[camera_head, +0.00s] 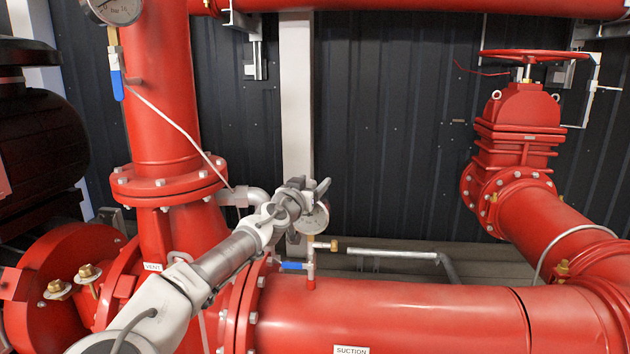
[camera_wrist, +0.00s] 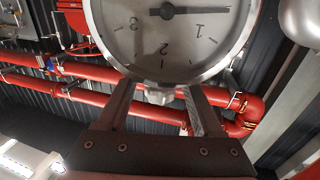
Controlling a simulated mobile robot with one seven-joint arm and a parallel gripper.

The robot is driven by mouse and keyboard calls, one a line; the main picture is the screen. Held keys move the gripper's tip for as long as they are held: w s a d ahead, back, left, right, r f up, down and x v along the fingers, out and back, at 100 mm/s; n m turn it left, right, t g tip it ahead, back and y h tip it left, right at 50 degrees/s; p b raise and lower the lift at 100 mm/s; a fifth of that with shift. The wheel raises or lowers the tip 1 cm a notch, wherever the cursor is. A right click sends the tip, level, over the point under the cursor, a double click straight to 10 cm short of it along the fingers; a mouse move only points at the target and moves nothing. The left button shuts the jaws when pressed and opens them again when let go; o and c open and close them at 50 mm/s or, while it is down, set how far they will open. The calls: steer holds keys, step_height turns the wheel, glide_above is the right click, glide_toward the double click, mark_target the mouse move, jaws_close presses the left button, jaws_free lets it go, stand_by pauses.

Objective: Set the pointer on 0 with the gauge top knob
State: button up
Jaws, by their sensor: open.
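The gauge (camera_wrist: 182,30) fills the top of the wrist view, its white dial upside down with 1, 2 and 3 readable. The black pointer (camera_wrist: 200,11) points right in the picture, past the 1 on its upper side. The 0 mark is out of view. The top knob (camera_wrist: 160,96) is at the gauge rim, between the two fingers of my gripper (camera_wrist: 157,92). My gripper is open, and I cannot tell whether a finger touches the knob. In the head view my gripper (camera_head: 317,190) is just above the gauge (camera_head: 317,220), which it partly hides.
The red suction pipe (camera_head: 400,310) runs below the gauge. A small valve with a blue lever (camera_head: 292,266) stands on it. A thick red vertical pipe (camera_head: 165,100) is to the left. A red handwheel valve (camera_head: 520,120) stands at the right. The dark wall (camera_head: 390,130) is behind.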

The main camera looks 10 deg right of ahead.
steer(key=shift+x, duration=0.95)
jaws_close()
